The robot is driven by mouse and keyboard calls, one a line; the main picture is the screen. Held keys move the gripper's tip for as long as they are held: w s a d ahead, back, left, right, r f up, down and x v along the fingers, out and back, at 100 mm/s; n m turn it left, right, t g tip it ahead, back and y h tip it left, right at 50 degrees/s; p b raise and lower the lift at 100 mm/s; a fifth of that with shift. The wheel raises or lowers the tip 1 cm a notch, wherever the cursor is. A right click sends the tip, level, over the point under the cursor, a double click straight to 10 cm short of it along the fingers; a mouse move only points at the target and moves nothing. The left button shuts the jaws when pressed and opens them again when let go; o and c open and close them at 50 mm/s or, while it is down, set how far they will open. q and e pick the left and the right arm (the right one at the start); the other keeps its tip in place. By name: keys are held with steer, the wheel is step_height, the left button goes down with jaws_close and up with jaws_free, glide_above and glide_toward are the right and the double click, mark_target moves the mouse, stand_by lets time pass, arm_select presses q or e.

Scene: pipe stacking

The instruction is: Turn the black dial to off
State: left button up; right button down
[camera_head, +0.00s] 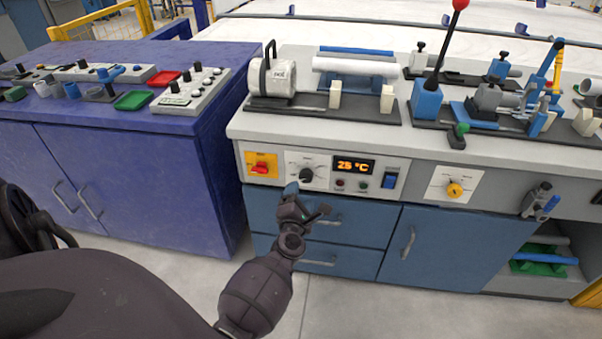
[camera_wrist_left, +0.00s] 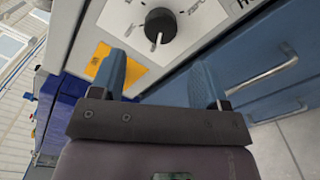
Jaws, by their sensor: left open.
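The black dial (camera_head: 306,175) is a round knob on a white plate in the front control panel, between the red switch and the orange display. In the left wrist view the dial (camera_wrist_left: 160,25) shows near the top, with a light pointer mark on its lower part. My left gripper (camera_head: 303,197) is just below the dial in the head view. In the left wrist view the gripper (camera_wrist_left: 158,68) has its two blue fingers spread apart, with nothing between them. The dial lies beyond the fingertips, apart from them. My right gripper is not in view.
A red switch on a yellow plate (camera_head: 261,166) is left of the dial. The display (camera_head: 353,166) reads 25 °C, with small buttons below and a blue switch (camera_head: 389,180) to its right. A yellow knob (camera_head: 455,190) is farther right. Blue drawers (camera_head: 350,225) lie below the panel.

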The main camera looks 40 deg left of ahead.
arm_select(q)
steer(key=shift+v, duration=1.2)
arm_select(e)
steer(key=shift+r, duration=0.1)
arm_select(q)
steer(key=s+d+r+m+g+h+p, duration=0.1)
steer(key=s+d+m+h+p, duration=0.2)
steer(key=s+m, duration=0.7)
steer(key=s+d+r+m+g+h+p, duration=0.1)
steer(key=s+d+r+m+h+p, duration=0.1)
steer(key=s+m, duration=0.8)
steer(key=s+d+r+m+g+h+p, duration=0.2)
steer(key=s+d+m+h+p, duration=0.2)
steer(key=s+m, duration=0.6)
steer(key=d+m+p, duration=0.1)
steer(key=d, duration=0.1)
steer(key=shift+s+d+r+m+h, duration=0.25)
steer(key=shift+s+d+m+h, duration=0.05)
steer(key=shift+s+d, duration=0.1)
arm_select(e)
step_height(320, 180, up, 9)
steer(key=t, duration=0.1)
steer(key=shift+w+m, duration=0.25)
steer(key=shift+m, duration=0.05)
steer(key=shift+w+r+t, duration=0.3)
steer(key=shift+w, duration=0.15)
